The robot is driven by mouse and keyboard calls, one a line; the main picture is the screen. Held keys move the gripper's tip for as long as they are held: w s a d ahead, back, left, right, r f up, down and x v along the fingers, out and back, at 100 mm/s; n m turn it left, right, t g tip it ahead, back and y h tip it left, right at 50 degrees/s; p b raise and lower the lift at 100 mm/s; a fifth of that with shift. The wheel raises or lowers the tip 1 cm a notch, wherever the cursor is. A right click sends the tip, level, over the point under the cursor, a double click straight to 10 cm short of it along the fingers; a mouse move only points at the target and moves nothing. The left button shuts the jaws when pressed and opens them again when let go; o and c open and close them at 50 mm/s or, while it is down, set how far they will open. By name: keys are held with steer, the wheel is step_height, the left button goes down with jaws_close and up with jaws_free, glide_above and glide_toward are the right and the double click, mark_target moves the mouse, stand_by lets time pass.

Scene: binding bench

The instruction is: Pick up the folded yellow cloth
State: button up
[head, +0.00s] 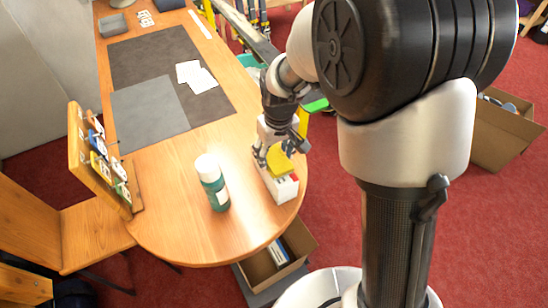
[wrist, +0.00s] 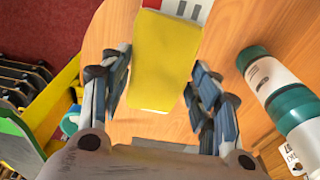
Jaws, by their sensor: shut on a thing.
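The folded yellow cloth (head: 278,162) is at the rounded near end of the wooden table, at my gripper (head: 271,156). In the wrist view the cloth (wrist: 165,60) is a thick yellow block between the two fingers of my gripper (wrist: 158,88), which are shut on it. A white box with red marks (head: 284,188) is just below the cloth in the head view, and part of it (wrist: 192,9) shows past the cloth's far end. I cannot tell whether the cloth touches the box or the table.
A green bottle with a white cap (head: 213,184) stands left of my gripper. A wooden rack (head: 96,165) with hanging items is at the table's left edge. Grey mats (head: 150,115) and white papers (head: 196,76) lie farther back. An open cardboard box (head: 275,262) is below the table's near edge.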

mark_target(275, 157)
step_height(275, 157, up, 20)
steer(key=p, duration=0.4)
stand_by(0.4)
steer(key=o, duration=0.4)
steer(key=c, duration=0.4)
steer(key=shift+f, duration=0.1)
